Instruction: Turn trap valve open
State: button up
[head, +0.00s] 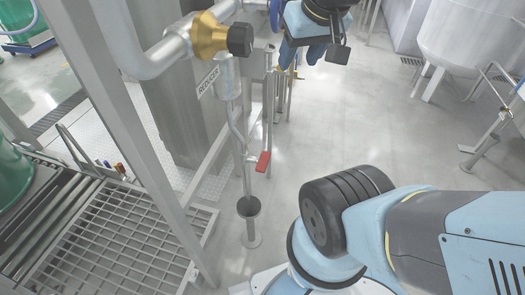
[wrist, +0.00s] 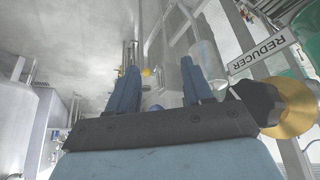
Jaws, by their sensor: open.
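A small valve with a red lever handle (head: 263,161) sits on the thin vertical pipe in the head view, below the tag reading REDUCER (head: 208,82). This is likely the trap valve. The lever sticks out to the right and slopes down from the pipe. My gripper (head: 301,58) is up and to the right of it, well apart. In the wrist view my gripper (wrist: 160,66) shows two blue fingers spread with nothing between them. I cannot make out the red lever in the wrist view.
A brass fitting with a black knob (head: 240,40) is left of my gripper, and close by in the wrist view (wrist: 262,103). An open drain cup (head: 248,206) stands under the thin pipe. A metal frame post (head: 140,140) and grating (head: 120,245) lie left.

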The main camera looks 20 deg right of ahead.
aim_at(261, 162)
jog(key=k, duration=0.5)
jog(key=u, duration=1.1)
jog(key=k, duration=1.1)
jog(key=z, duration=1.1)
jog(key=i, duration=1)
jog(key=u, duration=0.05)
